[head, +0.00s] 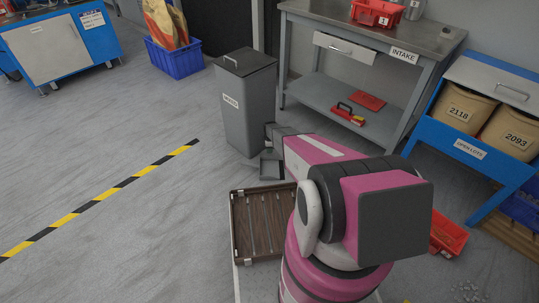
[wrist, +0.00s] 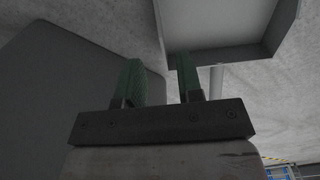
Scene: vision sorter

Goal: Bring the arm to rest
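My pink-and-black arm (head: 385,215) rises from the front and reaches away from me, its far end near the grey lidded bin (head: 246,110). In the wrist view my gripper (wrist: 161,66) has two green fingers standing apart, with nothing visible between them. In the head view the fingers are too small and partly hidden to make out. A small grey square piece (head: 271,168) shows just below the arm's far end; I cannot tell whether it belongs to my arm.
A brown slatted tray (head: 234,225) lies beside my arm. The INTAKE bench (head: 435,42) and the blue OPEN LOTS stand (head: 445,140) are at the right. A red bin (head: 448,234) is low at right. Floor left of the striped tape (head: 105,196) is clear.

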